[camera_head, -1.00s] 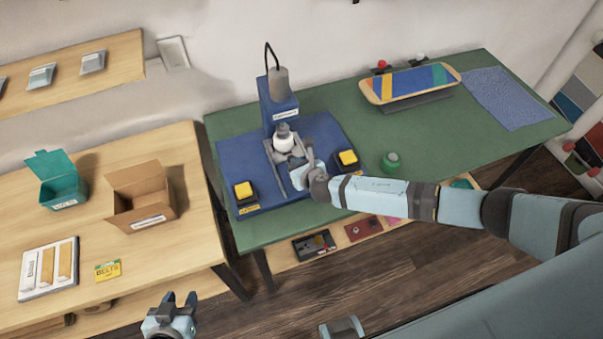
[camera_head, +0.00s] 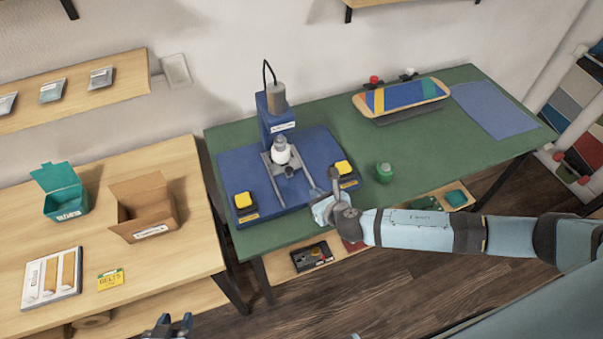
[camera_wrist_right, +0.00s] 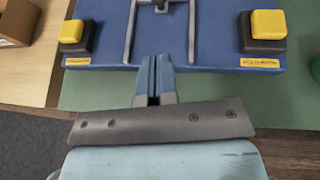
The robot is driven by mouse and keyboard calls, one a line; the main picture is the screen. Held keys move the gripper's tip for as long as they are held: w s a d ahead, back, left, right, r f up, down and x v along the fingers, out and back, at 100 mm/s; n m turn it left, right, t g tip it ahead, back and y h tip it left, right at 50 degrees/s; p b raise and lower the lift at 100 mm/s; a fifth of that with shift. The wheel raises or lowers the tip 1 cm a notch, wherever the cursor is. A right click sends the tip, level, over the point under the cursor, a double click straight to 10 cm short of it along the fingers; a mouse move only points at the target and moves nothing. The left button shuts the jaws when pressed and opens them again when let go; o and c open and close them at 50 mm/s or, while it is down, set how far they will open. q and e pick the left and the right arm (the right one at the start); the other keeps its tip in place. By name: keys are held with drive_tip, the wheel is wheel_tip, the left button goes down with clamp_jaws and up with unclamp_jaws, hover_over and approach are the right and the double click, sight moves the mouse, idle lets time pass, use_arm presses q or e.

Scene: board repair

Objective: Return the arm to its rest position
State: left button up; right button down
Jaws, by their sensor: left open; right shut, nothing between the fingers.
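My right arm (camera_head: 420,230) reaches in from the right over the front edge of the green bench. Its gripper (camera_head: 318,206) is shut and empty, in front of the blue press base and near the right yellow button (camera_head: 344,168). In the right wrist view the gripper (camera_wrist_right: 155,82) shows its two fingers together, pointing at the blue base (camera_wrist_right: 175,22), with nothing between them. My left gripper (camera_head: 168,325) is open and empty at the bottom edge of the head view, in front of the wooden table; part of it is cut off.
The blue press (camera_head: 277,115) with a white piece (camera_head: 281,150) stands on the green bench (camera_head: 420,150). A green round container (camera_head: 384,172) and a skateboard deck (camera_head: 400,95) stand to the right. A cardboard box (camera_head: 146,205) and teal box (camera_head: 62,195) sit on the wooden table.

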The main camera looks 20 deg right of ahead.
drive_tip(key=s+a+m+g+y, duration=0.2)
drive_tip(key=s+a+m, duration=0.8)
drive_tip(key=m, duration=0.7)
drive_tip(key=s+d+m+h+p, duration=0.1)
drive_tip(key=s+d+m, duration=0.7)
drive_tip(key=m, duration=1)
drive_tip(key=shift+s+d+r, duration=0.25)
drive_tip(key=shift+s+r, duration=0.05)
drive_tip(key=shift+s, duration=0.95)
